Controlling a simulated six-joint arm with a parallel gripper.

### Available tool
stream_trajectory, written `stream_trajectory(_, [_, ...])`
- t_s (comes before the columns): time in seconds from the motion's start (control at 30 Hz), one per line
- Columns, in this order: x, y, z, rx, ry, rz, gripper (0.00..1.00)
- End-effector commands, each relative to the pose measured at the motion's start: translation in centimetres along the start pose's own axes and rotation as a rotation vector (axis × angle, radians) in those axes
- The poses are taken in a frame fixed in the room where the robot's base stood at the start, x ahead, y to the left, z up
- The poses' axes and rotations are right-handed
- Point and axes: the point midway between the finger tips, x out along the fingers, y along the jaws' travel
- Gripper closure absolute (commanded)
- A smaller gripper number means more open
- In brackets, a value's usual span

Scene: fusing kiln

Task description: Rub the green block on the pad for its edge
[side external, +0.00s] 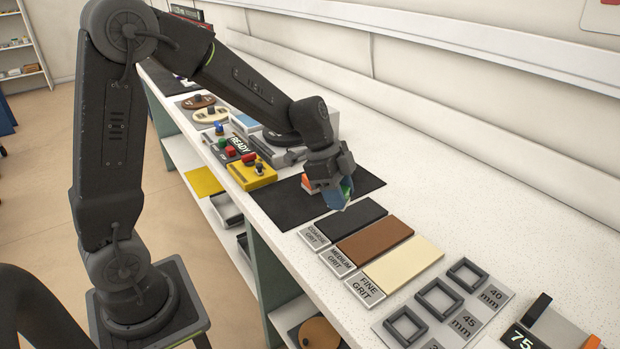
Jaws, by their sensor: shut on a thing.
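The block's lower edge is hidden by the fingers. The gripper is pointed down over the right part of a black mat, near the coarse grit pad. Three pads lie in a row: black coarse grit (352,220), brown medium grit (376,243) and cream fine grit (404,263), each with a grey label at its front. I cannot tell whether the block touches anything below it.
The black mat (285,205) has an orange item (307,184) beside the gripper. A yellow control box (252,176) and a READY sign (240,146) stand to the left. Square sizing frames (438,299) lie on the right. The white bench (440,200) is clear behind the pads.

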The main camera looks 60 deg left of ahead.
Motion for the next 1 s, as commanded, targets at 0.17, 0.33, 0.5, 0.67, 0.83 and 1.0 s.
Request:
stream_trajectory(0.17, [2.0,1.4,-4.2,0.368,-0.002,0.153,0.84])
stream_trajectory(0.33, [2.6,2.1,-5.7,0.521,-0.003,0.214,0.84])
stream_trajectory(0.5, [2.7,2.2,-5.9,0.539,-0.003,0.221,0.84])
stream_trajectory(0.67, [2.7,2.2,-5.8,0.537,-0.002,0.220,0.84])
stream_trajectory(0.83, [3.1,2.2,-5.6,0.535,0.002,0.222,0.84])
stream_trajectory(1.0, [4.6,2.2,-5.0,0.533,0.002,0.224,0.84])
